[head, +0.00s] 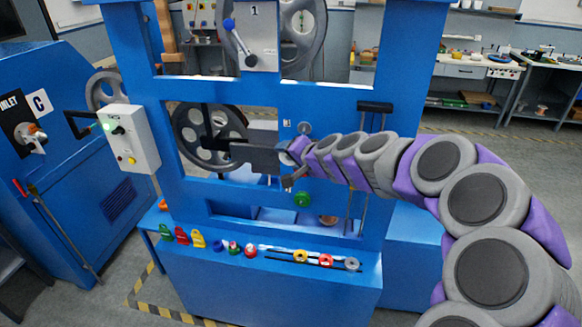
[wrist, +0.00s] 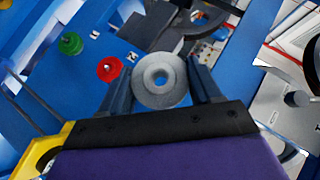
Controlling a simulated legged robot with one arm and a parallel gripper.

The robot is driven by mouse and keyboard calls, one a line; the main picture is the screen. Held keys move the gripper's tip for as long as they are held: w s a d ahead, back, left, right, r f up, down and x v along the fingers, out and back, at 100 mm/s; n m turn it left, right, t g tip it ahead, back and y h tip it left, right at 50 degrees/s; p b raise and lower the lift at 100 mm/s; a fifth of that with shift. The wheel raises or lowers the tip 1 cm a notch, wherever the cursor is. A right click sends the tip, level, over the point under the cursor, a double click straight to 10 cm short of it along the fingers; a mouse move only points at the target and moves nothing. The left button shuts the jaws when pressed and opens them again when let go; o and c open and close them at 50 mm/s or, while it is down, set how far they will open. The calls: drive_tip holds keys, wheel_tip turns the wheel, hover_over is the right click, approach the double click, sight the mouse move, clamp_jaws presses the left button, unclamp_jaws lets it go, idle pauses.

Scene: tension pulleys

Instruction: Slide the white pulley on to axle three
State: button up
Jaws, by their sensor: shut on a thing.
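The white pulley (wrist: 160,96), a pale grey-white ring with a centre hole, is between the two fingers of my gripper (wrist: 163,75) in the wrist view. The fingers are shut on its sides. The pulley cannot be made out there. A red pulley (wrist: 109,69) and a green pulley (wrist: 70,43) are on the blue face beyond in the wrist view; the green one (head: 302,200) also shows below my gripper.
The blue frame (head: 165,150) holds a large spoked wheel (head: 208,137) left of my gripper. A blue ledge (head: 270,285) below carries several coloured parts. A white control box (head: 128,138) sticks out at the left. A black handle (head: 375,107) stands right of my gripper.

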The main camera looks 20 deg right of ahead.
sight(303, 134)
drive_tip(key=shift+a+r, duration=0.2)
drive_tip(key=shift+a, duration=0.15)
drive_tip(key=shift+w, duration=0.15)
drive_tip(key=w+d, duration=0.4)
drive_tip(key=w+d+p, duration=0.1)
drive_tip(key=w+d, duration=0.3)
drive_tip(key=shift+w, duration=0.25)
idle(3.4)
